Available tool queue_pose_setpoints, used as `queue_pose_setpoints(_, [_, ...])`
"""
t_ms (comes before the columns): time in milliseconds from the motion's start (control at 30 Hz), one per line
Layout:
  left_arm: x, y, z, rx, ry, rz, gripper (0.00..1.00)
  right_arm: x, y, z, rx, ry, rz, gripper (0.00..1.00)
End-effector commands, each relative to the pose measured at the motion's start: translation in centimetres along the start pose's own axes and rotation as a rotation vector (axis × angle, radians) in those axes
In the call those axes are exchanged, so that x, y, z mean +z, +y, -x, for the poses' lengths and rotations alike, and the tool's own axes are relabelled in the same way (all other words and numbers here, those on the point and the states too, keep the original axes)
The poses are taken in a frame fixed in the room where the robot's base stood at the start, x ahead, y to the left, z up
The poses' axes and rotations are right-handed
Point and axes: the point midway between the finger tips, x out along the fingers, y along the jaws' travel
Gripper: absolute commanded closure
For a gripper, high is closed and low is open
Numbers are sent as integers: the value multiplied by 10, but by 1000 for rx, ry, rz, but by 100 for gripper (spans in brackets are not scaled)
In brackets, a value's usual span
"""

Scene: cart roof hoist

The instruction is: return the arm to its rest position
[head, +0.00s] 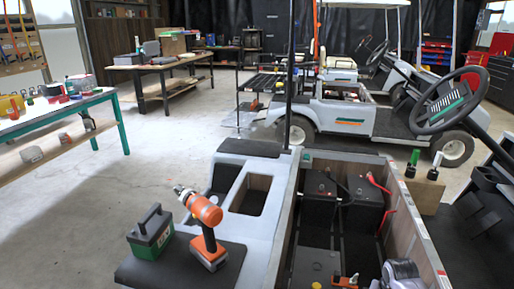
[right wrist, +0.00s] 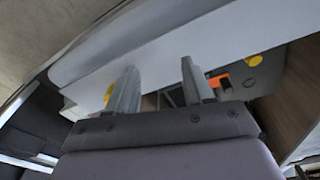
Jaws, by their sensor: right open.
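My right gripper (right wrist: 158,66) is open in the right wrist view, with its two grey fingers apart and nothing between them. Beyond the fingers are a pale cart-body edge, an orange part (right wrist: 219,81) and yellow caps (right wrist: 253,60) inside the open cart bay. A grey rounded part at the bottom right of the head view may belong to my right arm; I cannot tell. My left gripper is in neither view.
The open cart bay (head: 296,222) holds black batteries (head: 318,197) with red cables. An orange drill (head: 207,224) and a green-and-black box (head: 151,234) rest on the cart's black seat. A thin dark post (head: 289,75) rises in the middle. Clear floor (head: 190,125) lies left.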

Motion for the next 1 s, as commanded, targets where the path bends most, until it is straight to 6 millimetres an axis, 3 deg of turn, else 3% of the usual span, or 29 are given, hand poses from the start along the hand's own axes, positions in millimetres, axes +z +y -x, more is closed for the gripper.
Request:
queue_pose_setpoints(233, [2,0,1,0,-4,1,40,53,7,0,-13,42,164,48])
queue_pose_setpoints(467, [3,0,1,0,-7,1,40,112,16,17,-36,84,328,48])
queue_pose_setpoints(800, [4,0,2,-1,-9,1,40,200,36,74,-87,150,544,48])
queue_pose_setpoints(1000, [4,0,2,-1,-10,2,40,233,47,108,-112,181,622,48])
